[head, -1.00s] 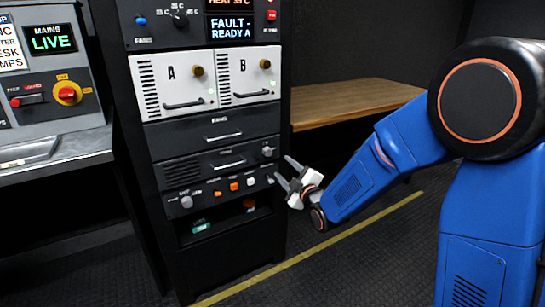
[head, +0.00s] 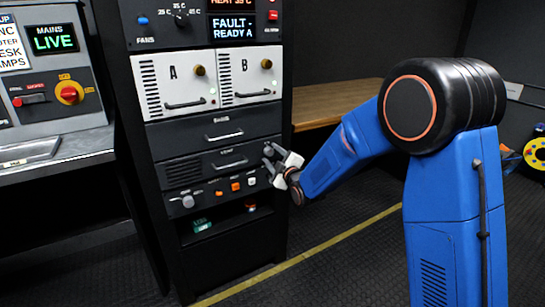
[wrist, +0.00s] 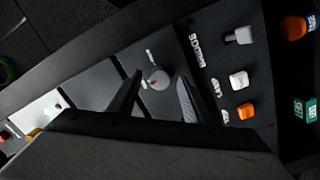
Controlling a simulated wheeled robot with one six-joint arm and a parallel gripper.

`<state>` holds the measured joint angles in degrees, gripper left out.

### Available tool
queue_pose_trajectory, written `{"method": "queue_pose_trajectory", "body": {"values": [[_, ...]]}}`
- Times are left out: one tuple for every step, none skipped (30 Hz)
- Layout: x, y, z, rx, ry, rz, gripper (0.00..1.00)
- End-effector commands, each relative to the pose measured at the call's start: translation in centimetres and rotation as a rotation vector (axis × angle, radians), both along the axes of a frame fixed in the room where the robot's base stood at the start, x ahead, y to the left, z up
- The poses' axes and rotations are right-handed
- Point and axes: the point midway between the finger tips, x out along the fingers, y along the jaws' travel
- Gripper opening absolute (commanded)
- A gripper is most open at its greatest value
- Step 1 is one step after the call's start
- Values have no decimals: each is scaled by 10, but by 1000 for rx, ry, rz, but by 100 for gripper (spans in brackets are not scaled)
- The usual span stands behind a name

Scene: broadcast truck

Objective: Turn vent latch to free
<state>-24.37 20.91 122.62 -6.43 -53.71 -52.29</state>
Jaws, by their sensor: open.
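The vent latch appears to be the round light-grey knob (wrist: 158,79) at the right end of a dark rack panel, beside a small white label. In the wrist view it lies between and just ahead of the fingertips of my gripper (wrist: 160,77). The fingers are spread on either side of it, and I cannot tell whether they touch it. In the head view my gripper (head: 267,158) is open at the panel's right edge and largely covers the knob. The label is too small to read surely.
White modules A (head: 173,86) and B (head: 248,79) are above. A wooden bench (head: 335,100) stands behind right. A control desk (head: 60,145) is left.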

Motion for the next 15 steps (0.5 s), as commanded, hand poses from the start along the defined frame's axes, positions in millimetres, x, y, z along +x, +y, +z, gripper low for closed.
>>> {"method": "queue_pose_trajectory", "body": {"values": [[0, 0, 0, 0, 0, 0, 46], [0, 0, 0, 0, 0, 0, 46], [0, 0, 0, 0, 0, 0, 46], [0, 0, 0, 0, 0, 0, 38], [0, 0, 0, 0, 0, 0, 31], [0, 0, 0, 0, 0, 0, 22], [0, 0, 0, 0, 0, 0, 14], [0, 0, 0, 0, 0, 0, 7], [0, 0, 0, 0, 0, 0, 4], [0, 0, 0, 0, 0, 0, 4], [0, 0, 0, 0, 0, 0, 4], [0, 0, 0, 1, 0, 0, 4], [0, 0, 0, 2, 1, 0, 4], [0, 0, 0, 3, 3, 1, 4], [0, 0, 0, 7, 5, 1, 4]]}}
